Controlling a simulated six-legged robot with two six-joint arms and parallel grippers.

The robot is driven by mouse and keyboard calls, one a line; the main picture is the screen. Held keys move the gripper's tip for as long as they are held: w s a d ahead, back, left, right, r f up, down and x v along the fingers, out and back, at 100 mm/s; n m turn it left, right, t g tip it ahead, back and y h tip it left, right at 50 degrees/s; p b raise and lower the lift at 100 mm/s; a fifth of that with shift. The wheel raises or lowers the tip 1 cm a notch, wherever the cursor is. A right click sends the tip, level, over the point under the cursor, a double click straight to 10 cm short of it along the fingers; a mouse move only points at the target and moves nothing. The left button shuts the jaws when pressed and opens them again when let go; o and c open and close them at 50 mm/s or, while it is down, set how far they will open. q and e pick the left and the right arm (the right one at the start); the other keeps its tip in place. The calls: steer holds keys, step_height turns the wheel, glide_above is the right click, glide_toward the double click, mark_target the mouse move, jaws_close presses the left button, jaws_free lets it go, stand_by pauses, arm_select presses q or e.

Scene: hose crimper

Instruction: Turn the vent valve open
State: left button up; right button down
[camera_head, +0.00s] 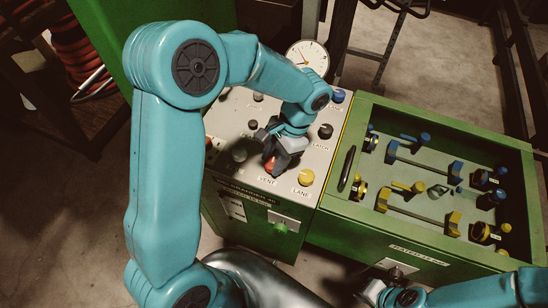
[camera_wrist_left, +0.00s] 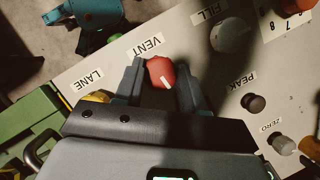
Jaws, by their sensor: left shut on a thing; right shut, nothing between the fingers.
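The vent valve is a red knob (camera_wrist_left: 161,71) beside the VENT label on the pale panel (camera_wrist_left: 85,62). Its white mark points down and slightly right in the left wrist view. My left gripper (camera_wrist_left: 163,82) is shut on the knob, with one finger on each side. In the head view the red knob (camera_head: 270,166) shows only partly below the fingers of my left gripper (camera_head: 277,158). My right gripper (camera_head: 366,289) is low at the bottom right of the head view, away from the panel, shut and empty; its fingers are dim there.
The yellow LANE knob (camera_head: 306,177) sits close to the right of the vent knob. Dark knobs (camera_head: 325,131), a blue knob (camera_head: 338,96) and a round gauge (camera_head: 307,57) are further back. A green tray (camera_head: 352,172) with several fittings stands to the right.

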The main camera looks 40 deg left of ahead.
arm_select(q)
steer(key=shift+m, duration=0.6)
steer(key=shift+t+y, duration=0.3)
steer(key=o, duration=1)
steer(key=shift+o, duration=0.2)
steer(key=v, duration=1.6)
steer(key=shift+w+r, duration=0.15)
steer(key=shift+w, duration=0.05)
